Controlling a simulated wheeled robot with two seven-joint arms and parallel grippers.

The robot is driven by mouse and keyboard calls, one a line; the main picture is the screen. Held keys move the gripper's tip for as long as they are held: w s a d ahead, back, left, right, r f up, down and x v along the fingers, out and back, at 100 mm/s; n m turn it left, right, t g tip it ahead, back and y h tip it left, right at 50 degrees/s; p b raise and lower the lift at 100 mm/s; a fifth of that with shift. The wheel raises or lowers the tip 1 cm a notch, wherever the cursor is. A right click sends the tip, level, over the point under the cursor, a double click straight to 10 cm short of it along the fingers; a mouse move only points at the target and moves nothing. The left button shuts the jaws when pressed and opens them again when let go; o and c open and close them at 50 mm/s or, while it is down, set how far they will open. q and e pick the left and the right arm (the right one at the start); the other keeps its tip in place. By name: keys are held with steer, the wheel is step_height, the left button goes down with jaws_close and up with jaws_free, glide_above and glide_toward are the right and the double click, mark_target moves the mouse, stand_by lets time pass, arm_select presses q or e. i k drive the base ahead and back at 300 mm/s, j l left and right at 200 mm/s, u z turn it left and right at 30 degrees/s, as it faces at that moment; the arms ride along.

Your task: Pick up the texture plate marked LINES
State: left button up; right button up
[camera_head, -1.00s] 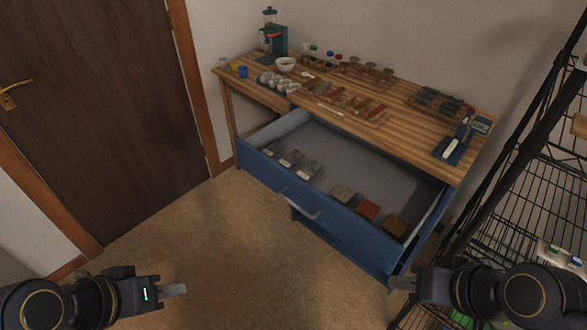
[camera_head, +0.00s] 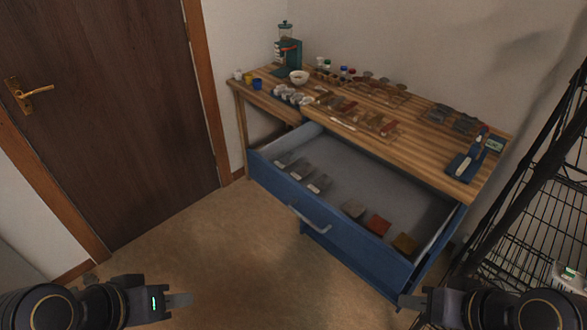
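A blue drawer (camera_head: 342,236) stands open under the wooden workbench. In its left part lie several small grey plates with pale labels, such as this plate (camera_head: 319,184). To their right are a grey block (camera_head: 353,209), a red block (camera_head: 378,225) and a brown block (camera_head: 404,244). No lettering is readable, so I cannot tell which plate is marked LINES. My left gripper (camera_head: 185,299) is at the lower left, over the floor, away from the drawer. My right gripper (camera_head: 408,301) is at the lower right, below the drawer's front corner. Their finger gaps cannot be made out.
The workbench (camera_head: 362,134) holds a teal grinder-like device (camera_head: 288,50), a white bowl (camera_head: 299,77), rows of samples and a blue tool tray (camera_head: 466,163). A black wire rack (camera_head: 520,220) stands at the right. A brown door (camera_head: 110,110) is at the left. The floor before the drawer is clear.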

mark_target(285, 160)
steer(key=i+j+z, duration=0.2)
steer(key=z, duration=0.95)
steer(key=i+j+z, duration=0.15)
steer(key=j+z, duration=0.25)
steer(key=j, duration=0.25)
steer(key=j+z, duration=0.35)
steer(key=j, duration=0.8)
steer(key=i+j, duration=0.1)
steer(key=j, duration=0.3)
steer(key=z, duration=0.05)
